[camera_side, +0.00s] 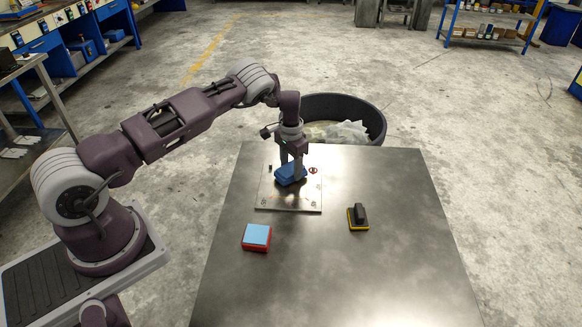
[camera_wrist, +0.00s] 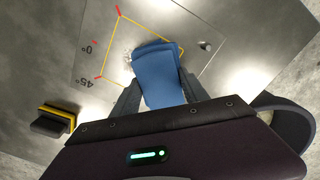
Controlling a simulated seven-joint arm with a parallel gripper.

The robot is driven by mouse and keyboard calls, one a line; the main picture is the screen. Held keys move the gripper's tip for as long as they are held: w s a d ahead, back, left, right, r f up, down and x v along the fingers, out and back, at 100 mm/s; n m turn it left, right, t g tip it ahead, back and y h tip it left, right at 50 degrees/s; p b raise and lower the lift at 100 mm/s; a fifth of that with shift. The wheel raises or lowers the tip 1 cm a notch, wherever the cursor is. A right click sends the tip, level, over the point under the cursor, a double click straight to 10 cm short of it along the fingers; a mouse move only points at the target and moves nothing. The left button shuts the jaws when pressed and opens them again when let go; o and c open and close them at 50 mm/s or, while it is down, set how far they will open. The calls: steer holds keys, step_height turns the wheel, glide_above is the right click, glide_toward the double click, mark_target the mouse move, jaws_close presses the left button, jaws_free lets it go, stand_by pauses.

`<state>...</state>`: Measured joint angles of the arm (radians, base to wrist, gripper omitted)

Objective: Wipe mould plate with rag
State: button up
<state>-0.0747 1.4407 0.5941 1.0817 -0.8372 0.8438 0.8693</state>
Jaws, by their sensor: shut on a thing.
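The mould plate (camera_side: 285,204) is a flat metal plate on the table, with red marks and corner fittings. In the wrist view the plate (camera_wrist: 104,54) shows a yellow outline, red ticks and the markings 0° and 45°. The rag (camera_side: 289,172) is a folded blue cloth over the far middle part of the plate. It also shows in the wrist view (camera_wrist: 158,72). My gripper (camera_side: 292,166) points down and is shut on the rag, with a finger on each side of it. The rag appears to be at the plate's surface; contact is hard to tell. It hides part of the outline.
A blue-topped red block (camera_side: 257,236) lies on the table (camera_side: 330,285) in front of the plate. A black-handled block with a yellow base (camera_side: 358,218) is to the right. A round dark bin (camera_side: 375,124) with crumpled pale material stands behind the table. The table's front is clear.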

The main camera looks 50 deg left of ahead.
mark_target(290, 188)
steer(key=shift+f, duration=0.55)
stand_by(0.4)
steer(key=shift+s+d+r, duration=0.1)
steer(key=shift+s+d, duration=0.75)
steer(key=shift+s+d+f, duration=0.2)
steer(key=shift+s+d, duration=1.65)
steer(key=shift+s, duration=0.05)
steer(key=shift+w+a+r, duration=0.2)
steer(key=shift+w+a, duration=0.8)
steer(key=shift+w, duration=0.05)
steer(key=shift+w+a+f, duration=0.15)
steer(key=shift+w+a, duration=1.5)
steer(key=shift+a, duration=0.05)
step_height(290, 188, up, 7)
steer(key=shift+r, duration=0.1)
